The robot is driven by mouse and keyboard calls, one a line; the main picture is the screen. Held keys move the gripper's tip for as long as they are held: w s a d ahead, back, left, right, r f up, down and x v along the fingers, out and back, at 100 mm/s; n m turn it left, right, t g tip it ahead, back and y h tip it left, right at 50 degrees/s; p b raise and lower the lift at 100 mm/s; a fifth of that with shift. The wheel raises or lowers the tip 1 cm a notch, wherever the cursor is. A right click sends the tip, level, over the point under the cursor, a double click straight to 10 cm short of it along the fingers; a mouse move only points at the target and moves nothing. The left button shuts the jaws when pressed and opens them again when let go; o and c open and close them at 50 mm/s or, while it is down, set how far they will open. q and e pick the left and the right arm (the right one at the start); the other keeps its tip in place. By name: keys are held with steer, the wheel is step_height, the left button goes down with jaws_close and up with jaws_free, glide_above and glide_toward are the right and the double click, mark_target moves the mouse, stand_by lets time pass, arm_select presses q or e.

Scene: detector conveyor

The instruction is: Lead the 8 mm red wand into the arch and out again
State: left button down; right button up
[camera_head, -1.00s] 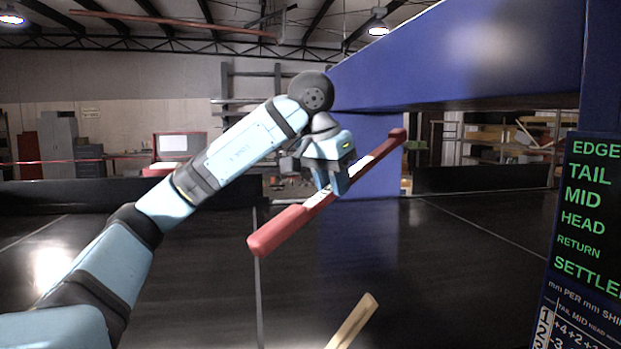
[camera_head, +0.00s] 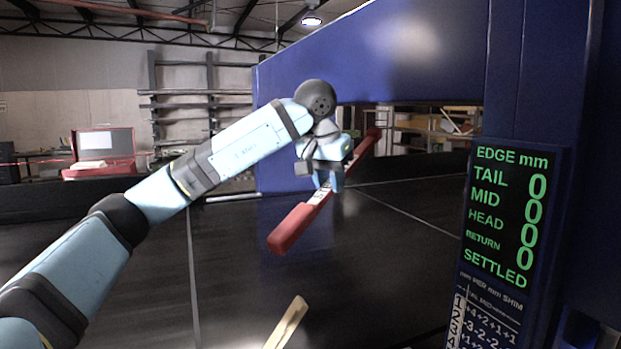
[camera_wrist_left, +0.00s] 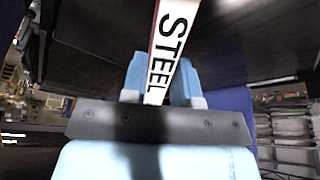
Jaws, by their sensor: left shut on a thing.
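The red wand (camera_head: 293,228) has red ends and a white label in its middle. In the left wrist view its label (camera_wrist_left: 172,45) reads "STEEL". My left gripper (camera_head: 329,186) is shut on the wand at the labelled middle and holds it above the black belt, slanting from lower left to upper right. The blue arch (camera_head: 400,55) spans the belt, with its far post behind my gripper and its near post at the right. The wand's far end (camera_head: 374,135) shows against the arch's opening. My right gripper is not in view.
A display (camera_head: 508,215) on the arch's near post reads EDGE mm, with zeros beside TAIL, MID, HEAD and RETURN, and SETTLED below. A pale wooden strip (camera_head: 287,325) shows at the bottom. The black belt (camera_head: 130,255) is otherwise bare.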

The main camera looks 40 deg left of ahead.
arm_select(q)
steer(key=w+d+p, duration=0.3)
steer(key=w+d, duration=0.3)
steer(key=w, duration=0.3)
steer(key=s+a+b, duration=0.3)
steer(key=s+a, duration=0.4)
steer(key=s, duration=0.4)
steer(key=s+a+b, duration=0.3)
steer(key=s+a, duration=0.4)
steer(key=s, duration=0.4)
steer(key=s+a+b, duration=0.3)
steer(key=s+a, duration=0.3)
steer(key=s, duration=0.6)
steer(key=shift+a, duration=0.4)
